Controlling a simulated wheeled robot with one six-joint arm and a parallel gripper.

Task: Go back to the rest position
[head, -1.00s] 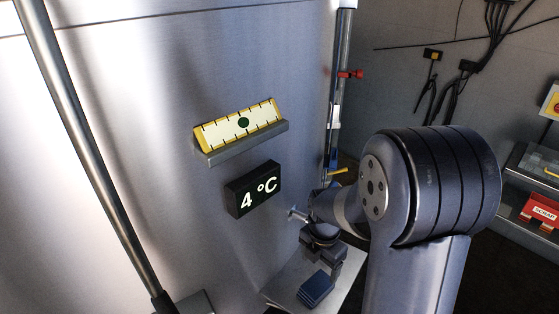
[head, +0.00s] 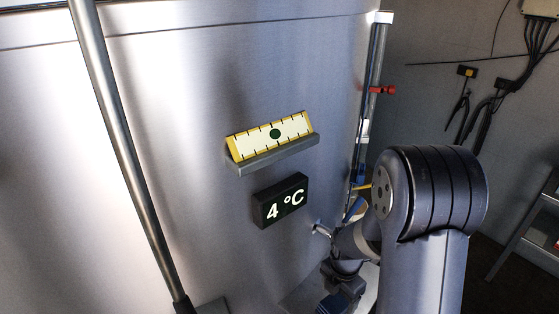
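My arm reaches down in front of the steel tank (head: 200,90) at the lower right of the head view. My gripper (head: 345,284) is low beside the tank wall, partly behind my arm. Its fingers are small and dark, and I cannot tell whether they are open or shut. A dark blue block (head: 333,303) shows just below it at the bottom edge; I cannot tell whether the two touch.
A yellow-edged scale with a green dot (head: 275,134) sits on a ledge above a black "4 °C" display (head: 281,201). A steel pole (head: 125,150) stands at left. A vertical pipe has a red valve (head: 386,89).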

